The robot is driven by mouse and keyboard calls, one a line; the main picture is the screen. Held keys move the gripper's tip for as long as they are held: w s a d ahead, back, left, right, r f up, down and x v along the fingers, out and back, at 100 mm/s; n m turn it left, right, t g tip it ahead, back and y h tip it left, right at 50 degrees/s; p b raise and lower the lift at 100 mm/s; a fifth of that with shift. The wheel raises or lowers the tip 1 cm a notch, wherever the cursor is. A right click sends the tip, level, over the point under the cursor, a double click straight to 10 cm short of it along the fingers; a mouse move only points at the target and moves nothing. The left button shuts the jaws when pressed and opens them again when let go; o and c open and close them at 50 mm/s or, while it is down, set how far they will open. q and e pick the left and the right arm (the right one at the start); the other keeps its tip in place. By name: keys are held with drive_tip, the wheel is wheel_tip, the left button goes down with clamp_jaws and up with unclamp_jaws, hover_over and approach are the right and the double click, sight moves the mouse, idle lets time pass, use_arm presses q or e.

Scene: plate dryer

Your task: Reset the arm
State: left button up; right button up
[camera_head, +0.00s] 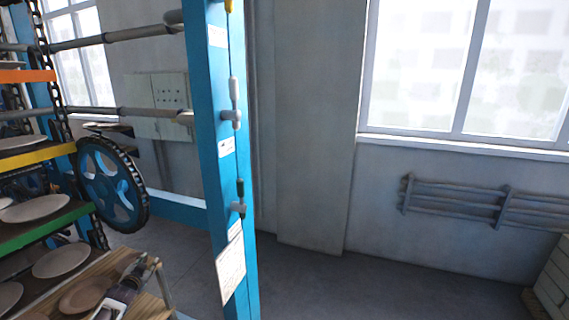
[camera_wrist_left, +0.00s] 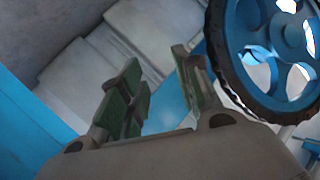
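My left gripper (camera_head: 146,266) shows at the lower left of the head view, beside the wooden shelf (camera_head: 115,262) of the plate dryer. In the left wrist view, the two green-padded fingers of my left gripper (camera_wrist_left: 160,82) stand apart with nothing between them. My right gripper is in neither view.
A blue dryer post (camera_head: 213,150) stands right of the gripper. A blue chain wheel (camera_head: 112,185) hangs above it and looms close in the wrist view (camera_wrist_left: 265,50). Plates (camera_head: 35,208) rest on coloured shelves at left. The floor (camera_head: 320,285) right of the post is clear.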

use_arm(q)
drive_tip(key=s+d+f+g, duration=0.2)
drive_tip(key=s+d+f, duration=0.2)
drive_tip(key=s+f, duration=0.65)
drive_tip(key=s+d+f+n+g+h, duration=0.1)
drive_tip(key=s+d+f+g, duration=0.15)
drive_tip(key=s+f, duration=0.8)
drive_tip(key=s+d+f+g, duration=0.2)
drive_tip(key=s+d+f, duration=0.35)
drive_tip(key=f, duration=1.05)
drive_tip(key=s+d+f+g+b, duration=0.1)
drive_tip(key=s+d+f, duration=0.4)
drive_tip(key=s, duration=0.9)
drive_tip(key=s+d+f+g+h+b, duration=0.1)
drive_tip(key=s+d+f+g+b, duration=0.1)
drive_tip(key=s+d+f, duration=0.3)
drive_tip(key=s+d+f+g+h+b, duration=0.1)
drive_tip(key=s+d+f+g, duration=0.2)
drive_tip(key=s+f, duration=0.8)
drive_tip(key=s+d, duration=0.2)
drive_tip(key=s, duration=1)
drive_tip(key=shift+d+f+n+g, duration=0.15)
drive_tip(key=shift+d+n+g, duration=0.05)
drive_tip(key=shift+n+g, duration=0.15)
